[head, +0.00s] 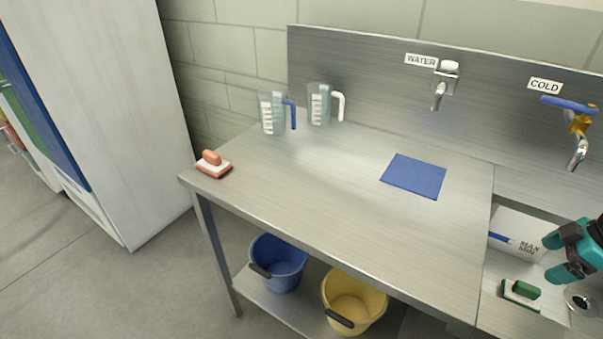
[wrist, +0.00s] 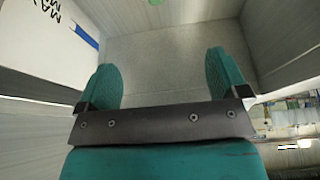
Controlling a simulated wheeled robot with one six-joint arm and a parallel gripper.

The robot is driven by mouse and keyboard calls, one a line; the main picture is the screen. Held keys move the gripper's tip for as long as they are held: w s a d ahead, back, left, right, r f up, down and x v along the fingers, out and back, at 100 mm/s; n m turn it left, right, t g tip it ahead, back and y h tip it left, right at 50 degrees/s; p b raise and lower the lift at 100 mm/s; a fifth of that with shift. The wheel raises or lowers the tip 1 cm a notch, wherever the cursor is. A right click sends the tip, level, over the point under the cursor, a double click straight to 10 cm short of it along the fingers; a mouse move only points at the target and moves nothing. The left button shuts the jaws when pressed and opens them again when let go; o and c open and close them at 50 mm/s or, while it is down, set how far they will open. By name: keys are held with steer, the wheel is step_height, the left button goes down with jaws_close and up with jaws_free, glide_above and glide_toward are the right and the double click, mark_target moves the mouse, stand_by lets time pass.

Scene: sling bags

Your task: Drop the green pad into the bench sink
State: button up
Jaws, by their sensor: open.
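The green pad (head: 521,291), a small block with a green grip and a whitish base, lies in the bench sink (head: 492,262) at the lower right of the head view. It looks to rest on the sink floor, left of the drain. My gripper (head: 551,258) is over the sink, above and to the right of the pad, apart from it. In the wrist view my gripper (wrist: 161,72) has its two teal fingers spread wide with nothing between them.
An orange pad (head: 213,165) sits at the bench's left corner. Two measuring jugs (head: 271,114) (head: 319,106) stand at the back. A blue mat (head: 414,176) lies near the sink. Taps (head: 575,130) (head: 446,80) project from the backsplash. Blue (head: 279,265) and yellow (head: 353,300) buckets stand below.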

steer(key=shift+r, duration=0.1)
steer(key=b+v, duration=0.1)
steer(key=v, duration=1.6)
steer(key=shift+s, duration=0.15)
steer(key=shift+r, duration=0.1)
steer(key=w+a+r+m+g, duration=0.1)
steer(key=w+a+r, duration=0.15)
steer(key=a, duration=1.05)
steer(key=w+a+r+m, duration=0.1)
steer(key=a+r, duration=0.3)
steer(key=a, duration=0.8)
steer(key=s+a+r+m+g, duration=0.1)
steer(key=s+a+m, duration=0.1)
steer(key=s+a, duration=1.3)
steer(key=a, duration=0.3)
steer(key=shift+s+a+m, duration=0.25)
steer(key=shift+a+m, duration=0.05)
steer(key=shift+d, duration=0.1)
